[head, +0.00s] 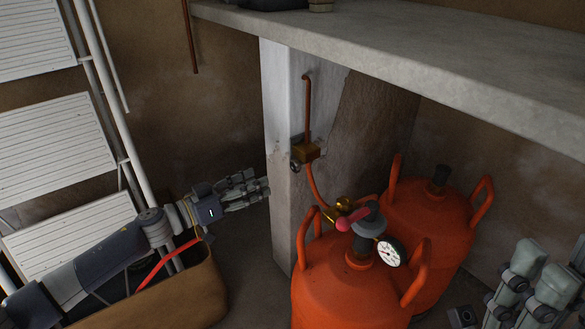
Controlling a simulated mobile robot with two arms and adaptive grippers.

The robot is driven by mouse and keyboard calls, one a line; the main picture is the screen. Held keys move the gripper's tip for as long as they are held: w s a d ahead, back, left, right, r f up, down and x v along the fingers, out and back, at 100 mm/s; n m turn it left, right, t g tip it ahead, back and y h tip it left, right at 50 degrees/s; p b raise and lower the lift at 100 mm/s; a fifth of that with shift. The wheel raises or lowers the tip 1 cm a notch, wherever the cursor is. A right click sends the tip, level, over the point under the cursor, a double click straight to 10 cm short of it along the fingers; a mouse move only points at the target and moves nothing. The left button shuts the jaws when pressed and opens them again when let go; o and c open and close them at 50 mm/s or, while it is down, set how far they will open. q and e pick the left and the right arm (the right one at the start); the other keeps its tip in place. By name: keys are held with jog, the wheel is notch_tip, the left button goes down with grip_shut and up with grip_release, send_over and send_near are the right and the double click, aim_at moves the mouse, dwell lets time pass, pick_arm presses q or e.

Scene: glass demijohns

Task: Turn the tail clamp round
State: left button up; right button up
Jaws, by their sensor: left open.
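An orange hose (314,188) runs from a small brass valve block (306,152) on the pillar down towards a brass fitting (343,203) with a red lever (354,217) above the front orange gas cylinder (335,290). I cannot make out the tail clamp for certain; it is too small or hidden at the hose's ends. My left gripper (262,188) is open and empty, left of the hose, with its fingertips close to the pillar's left edge. Parts of my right gripper (525,285) show at the lower right; its fingertips are unclear.
A pressure gauge (391,252) faces out from the front cylinder's top. A second orange cylinder (428,210) stands behind. A concrete shelf (430,45) overhangs both, borne by the pillar (283,120). A brown open container (185,298) stands below my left arm. White slatted panels (50,135) are at left.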

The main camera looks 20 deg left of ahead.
aim_at(293, 167)
pick_arm(q)
jog(key=b+x, duration=0.2)
jog(key=x, duration=0.8)
jog(key=c, duration=1.1)
